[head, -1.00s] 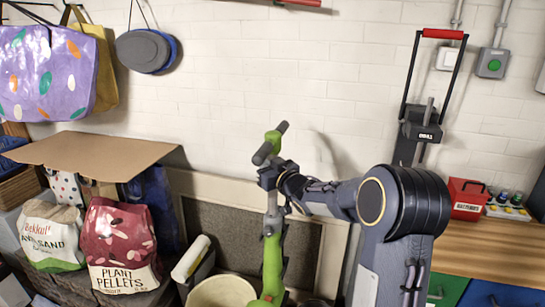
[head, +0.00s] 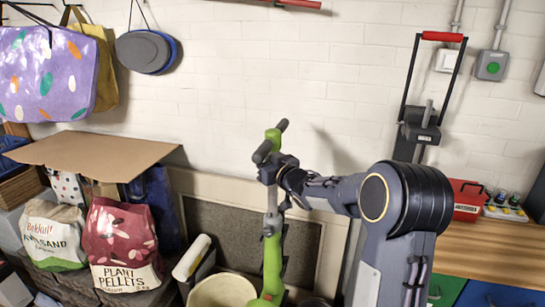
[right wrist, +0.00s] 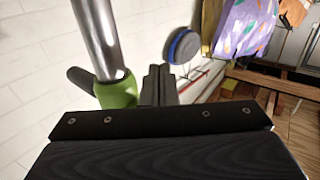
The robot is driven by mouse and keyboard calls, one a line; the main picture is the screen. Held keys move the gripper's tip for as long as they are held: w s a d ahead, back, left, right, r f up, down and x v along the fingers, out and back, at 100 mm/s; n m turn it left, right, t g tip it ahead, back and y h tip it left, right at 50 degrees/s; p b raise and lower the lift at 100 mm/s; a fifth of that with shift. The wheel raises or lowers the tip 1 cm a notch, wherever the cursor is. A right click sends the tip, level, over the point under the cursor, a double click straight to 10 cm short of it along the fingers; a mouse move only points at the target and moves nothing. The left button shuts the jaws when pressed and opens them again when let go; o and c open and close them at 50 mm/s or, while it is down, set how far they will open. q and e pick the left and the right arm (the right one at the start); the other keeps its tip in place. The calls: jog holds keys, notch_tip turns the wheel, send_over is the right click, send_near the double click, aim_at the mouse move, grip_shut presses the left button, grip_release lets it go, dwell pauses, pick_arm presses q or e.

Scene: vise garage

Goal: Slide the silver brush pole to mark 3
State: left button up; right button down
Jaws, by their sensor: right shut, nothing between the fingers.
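The silver brush pole (head: 272,200) stands nearly upright between a lower green tube (head: 272,265) and a green grip with a dark crossbar (head: 273,137). In the right wrist view the silver pole (right wrist: 97,35) runs down into a green collar (right wrist: 117,92). My right gripper (head: 270,170) is at the pole just below the crossbar. Its dark fingers (right wrist: 158,85) are shut and empty, beside the green collar; I cannot tell whether they touch it. No numbered marks can be read. My left gripper is not in view.
A cream bucket (head: 222,292) stands by the foot of the tube. A framed panel (head: 225,235) leans behind it. Bags (head: 120,245) and a cardboard sheet (head: 95,153) are at left. A workbench (head: 490,245) with a red box (head: 467,200) is at right.

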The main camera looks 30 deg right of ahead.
notch_tip(320, 180, up, 15)
jog(key=p, duration=1.1)
jog(key=shift+r, duration=0.2)
dwell(3.0)
jog(key=shift+r, duration=0.35)
jog(key=shift+f+b, duration=1.1)
jog(key=shift+f, duration=0.25)
jog(key=s, duration=1.2)
jog(key=shift+d, duration=0.25)
